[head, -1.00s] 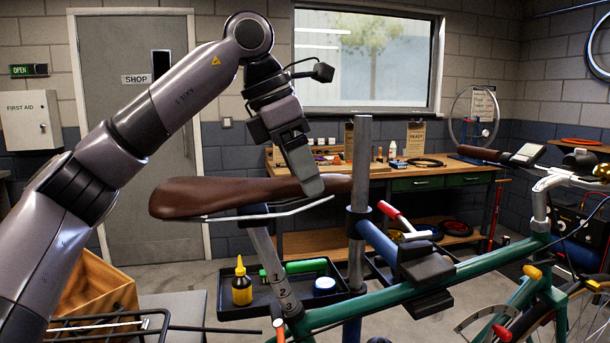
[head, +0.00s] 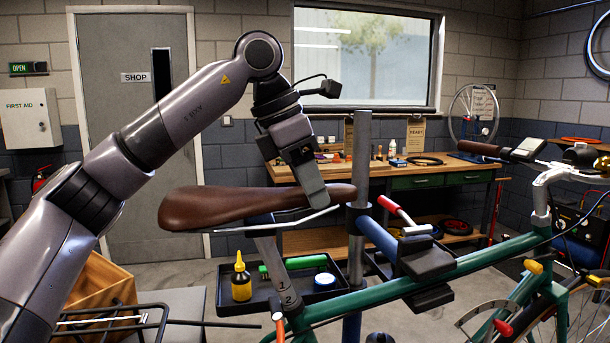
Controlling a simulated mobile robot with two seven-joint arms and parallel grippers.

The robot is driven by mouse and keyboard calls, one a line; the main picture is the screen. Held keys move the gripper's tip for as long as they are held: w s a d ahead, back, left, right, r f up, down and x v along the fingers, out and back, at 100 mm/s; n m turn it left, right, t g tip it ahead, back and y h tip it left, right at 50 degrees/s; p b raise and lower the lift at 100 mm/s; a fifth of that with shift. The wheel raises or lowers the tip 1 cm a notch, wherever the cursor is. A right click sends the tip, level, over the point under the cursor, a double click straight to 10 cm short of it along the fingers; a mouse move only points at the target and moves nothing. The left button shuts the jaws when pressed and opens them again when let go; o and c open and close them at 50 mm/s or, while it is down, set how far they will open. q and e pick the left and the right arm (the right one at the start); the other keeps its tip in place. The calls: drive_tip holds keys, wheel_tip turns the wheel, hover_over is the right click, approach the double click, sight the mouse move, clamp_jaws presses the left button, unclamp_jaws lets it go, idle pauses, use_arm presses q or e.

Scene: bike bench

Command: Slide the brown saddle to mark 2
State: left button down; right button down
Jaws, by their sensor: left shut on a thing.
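The brown saddle (head: 215,207) sits on top of the grey seat post, its nose toward the right by the upright stand pole. My left gripper (head: 313,195) is shut on the saddle near its nose, reaching down from above. The seat post (head: 273,262) goes down into the green bike frame (head: 385,299). Marks 1 and 2 (head: 287,299) show on the post, with 2 just above the clamp area at the frame. Mark 3 is not visible. My right gripper is not in view.
A wooden crate (head: 90,300) stands at lower left.

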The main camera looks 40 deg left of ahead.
use_arm(q)
drive_tip(key=c, duration=0.6)
unclamp_jaws()
drive_tip(key=shift+o, duration=0.2)
drive_tip(key=v, duration=0.7)
drive_tip(key=shift+r, duration=0.1)
